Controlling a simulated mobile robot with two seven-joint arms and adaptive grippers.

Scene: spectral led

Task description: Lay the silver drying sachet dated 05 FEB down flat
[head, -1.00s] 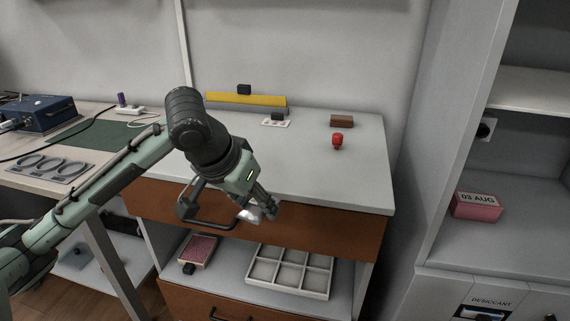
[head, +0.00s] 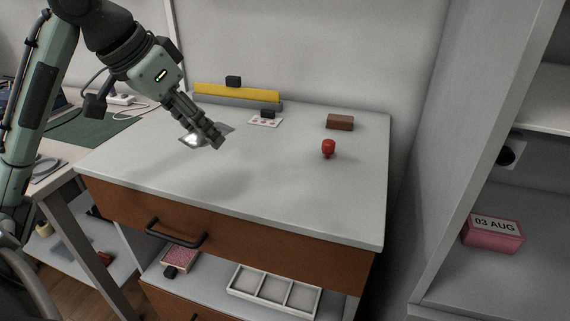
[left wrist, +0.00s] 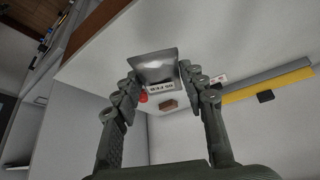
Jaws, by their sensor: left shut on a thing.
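The silver sachet (head: 193,141) hangs in the air above the grey cabinet top (head: 290,190), a little tilted. My left gripper (head: 214,138) comes in from the upper left and is shut on it. In the left wrist view the sachet (left wrist: 155,66) shows between the fingertips of the left gripper (left wrist: 157,80), with a pale label at its near edge. The printing on that label is too small to read. My right gripper is not in view.
A red stamp-like object (head: 328,148) and a brown block (head: 340,122) stand on the right of the top. A yellow bar (head: 236,94) and a white card (head: 265,122) are at the back. The front and middle are clear. A pink box marked 03 AUG (head: 492,235) is on the right shelf.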

